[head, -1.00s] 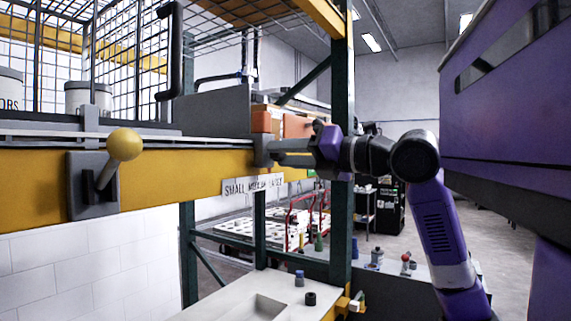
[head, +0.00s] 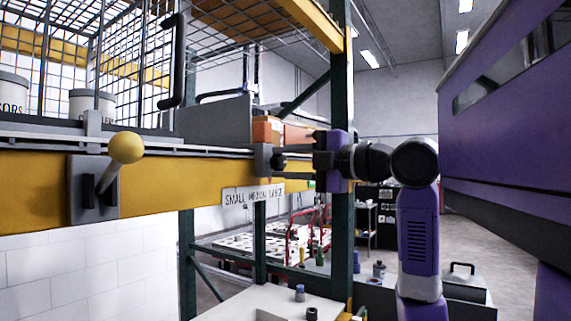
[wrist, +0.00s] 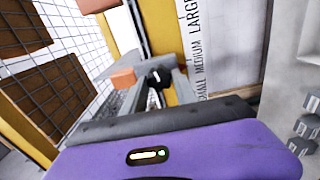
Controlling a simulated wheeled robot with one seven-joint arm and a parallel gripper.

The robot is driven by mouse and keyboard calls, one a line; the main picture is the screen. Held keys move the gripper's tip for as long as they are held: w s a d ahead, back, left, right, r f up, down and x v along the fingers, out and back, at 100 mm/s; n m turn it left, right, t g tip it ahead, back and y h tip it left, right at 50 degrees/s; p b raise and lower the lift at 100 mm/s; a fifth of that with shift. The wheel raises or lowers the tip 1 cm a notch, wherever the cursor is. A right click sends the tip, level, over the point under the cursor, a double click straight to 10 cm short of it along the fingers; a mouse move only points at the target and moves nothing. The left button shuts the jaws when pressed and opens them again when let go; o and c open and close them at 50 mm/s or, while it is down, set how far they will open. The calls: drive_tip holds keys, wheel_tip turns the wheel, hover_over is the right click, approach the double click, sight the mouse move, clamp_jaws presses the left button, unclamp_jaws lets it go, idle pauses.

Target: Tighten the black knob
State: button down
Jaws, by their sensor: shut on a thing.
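The black knob (head: 279,162) sits on a grey bracket (head: 262,160) at the right end of the yellow beam's rail in the head view. My gripper (head: 290,161) reaches it from the right, with its fingers level at the knob. In the wrist view the dark knob (wrist: 155,78) shows between the two grey fingers of my gripper (wrist: 158,82), which are shut on it. The fingers partly hide the knob, and its thread is not visible.
A yellow-ball lever (head: 126,147) stands out from the yellow beam (head: 30,190) at left. A size label (head: 253,196) hangs below the rail. A dark green post (head: 342,230) stands close behind my gripper. Orange blocks (head: 266,130) lie just above the bracket.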

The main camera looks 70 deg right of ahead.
drive_tip(key=m+p, duration=0.1)
drive_tip(key=m, duration=0.5)
drive_tip(key=shift+r+m, duration=0.1)
drive_tip(key=shift+m, duration=0.2)
drive_tip(key=m+p, duration=0.1)
drive_tip(key=m, duration=0.1)
drive_tip(key=shift+m, duration=0.3)
drive_tip(key=shift+d+m+p, duration=0.1)
drive_tip(key=shift+m+p, duration=0.6)
drive_tip(key=shift+m, duration=1)
drive_tip(key=c, duration=1)
unclamp_jaws()
drive_tip(key=shift+o, duration=0.2)
drive_tip(key=shift+s, duration=0.15)
drive_tip(key=b+v, duration=0.1)
drive_tip(key=v, duration=0.6)
drive_tip(key=shift+s+b, duration=0.3)
